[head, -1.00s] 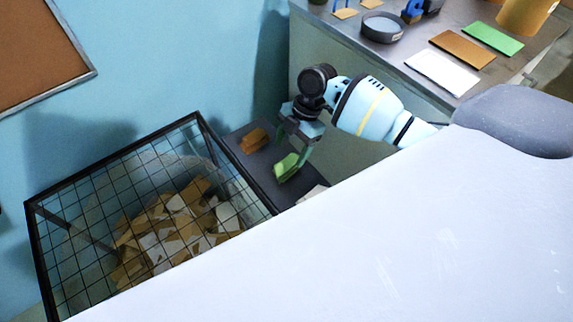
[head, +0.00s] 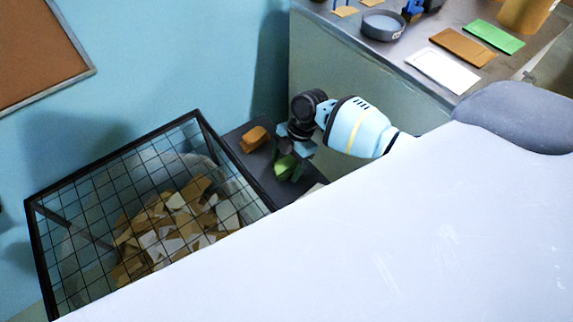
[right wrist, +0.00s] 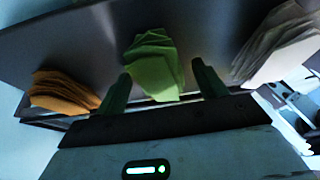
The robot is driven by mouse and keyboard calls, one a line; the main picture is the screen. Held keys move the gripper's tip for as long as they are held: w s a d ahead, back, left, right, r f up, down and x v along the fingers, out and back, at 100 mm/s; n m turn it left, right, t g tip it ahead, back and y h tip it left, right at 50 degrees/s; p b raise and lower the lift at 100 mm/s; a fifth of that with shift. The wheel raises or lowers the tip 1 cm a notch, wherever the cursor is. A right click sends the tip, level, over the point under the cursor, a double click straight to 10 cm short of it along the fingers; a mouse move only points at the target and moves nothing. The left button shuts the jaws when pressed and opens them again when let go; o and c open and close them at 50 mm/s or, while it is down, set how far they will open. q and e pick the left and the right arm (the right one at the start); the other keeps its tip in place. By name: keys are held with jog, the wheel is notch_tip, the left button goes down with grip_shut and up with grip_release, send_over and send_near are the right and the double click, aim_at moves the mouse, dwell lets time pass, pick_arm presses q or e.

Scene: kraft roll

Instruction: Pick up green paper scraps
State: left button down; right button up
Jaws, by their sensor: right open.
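The green paper scraps (head: 286,166) lie as a small stack on a dark narrow shelf (head: 235,139). In the right wrist view the green scraps (right wrist: 153,68) are centred between the two fingers of my right gripper (right wrist: 160,85). The fingers are apart, one on each side of the stack's near end, and I cannot tell whether they touch it. In the head view my right gripper (head: 290,160) is low over the shelf at the green stack and partly hides it. My left gripper is not in view.
Brown scraps (head: 254,137) lie on the shelf to the left, also in the wrist view (right wrist: 62,92). White scraps (right wrist: 275,45) lie to the right. A wire-mesh bin (head: 110,160) of brown and white scraps stands beside the shelf. A metal table (head: 400,55) holds paper packets and a round dish.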

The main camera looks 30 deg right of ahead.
aim_at(287, 162)
jog(key=shift+f, duration=0.2)
dwell(0.3)
jog(key=c, duration=1.1)
jog(key=shift+o, duration=0.2)
jog(key=shift+r, duration=0.2)
notch_tip(287, 162, up, 10)
jog(key=shift+r+p, duration=0.1)
jog(key=shift+p, duration=0.25)
